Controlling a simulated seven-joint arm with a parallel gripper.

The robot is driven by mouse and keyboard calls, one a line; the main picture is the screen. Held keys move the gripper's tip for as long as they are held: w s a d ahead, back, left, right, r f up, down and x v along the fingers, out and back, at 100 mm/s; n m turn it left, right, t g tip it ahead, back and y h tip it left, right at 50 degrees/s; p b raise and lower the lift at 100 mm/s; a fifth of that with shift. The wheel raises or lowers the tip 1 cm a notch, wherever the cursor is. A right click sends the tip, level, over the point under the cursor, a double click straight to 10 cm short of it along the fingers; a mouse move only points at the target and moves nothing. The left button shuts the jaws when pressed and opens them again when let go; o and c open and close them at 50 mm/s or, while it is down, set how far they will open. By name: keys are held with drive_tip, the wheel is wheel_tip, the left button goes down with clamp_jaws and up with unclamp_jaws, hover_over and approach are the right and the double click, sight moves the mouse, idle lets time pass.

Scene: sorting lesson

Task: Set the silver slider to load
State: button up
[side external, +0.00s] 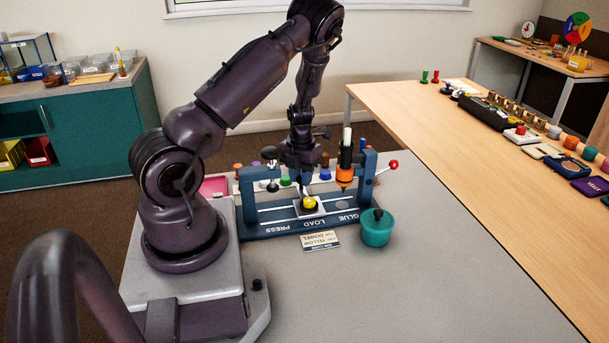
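The silver slider (299,213) is a small pale plate on the rails of a blue fixture (262,231). It stands beside the middle label, LOAD (313,224), between PRESS on the left and GLUE on the right. A yellow round piece (310,203) sits on it in a dark seat. My gripper (308,188) points down just above the yellow piece.
An orange glue bottle (346,172) hangs on the fixture's right side, near a red-knobbed lever (393,165). A black-knobbed press (271,154) is on the left. A teal pot (376,234) and a card (320,241) lie in front. The grey table's front right is clear.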

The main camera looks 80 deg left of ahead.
drive_tip(key=o, duration=0.4)
drive_tip(key=shift+r, duration=0.1)
wheel_tip(320, 180, up, 13)
drive_tip(key=shift+f, duration=0.1)
idle(0.6)
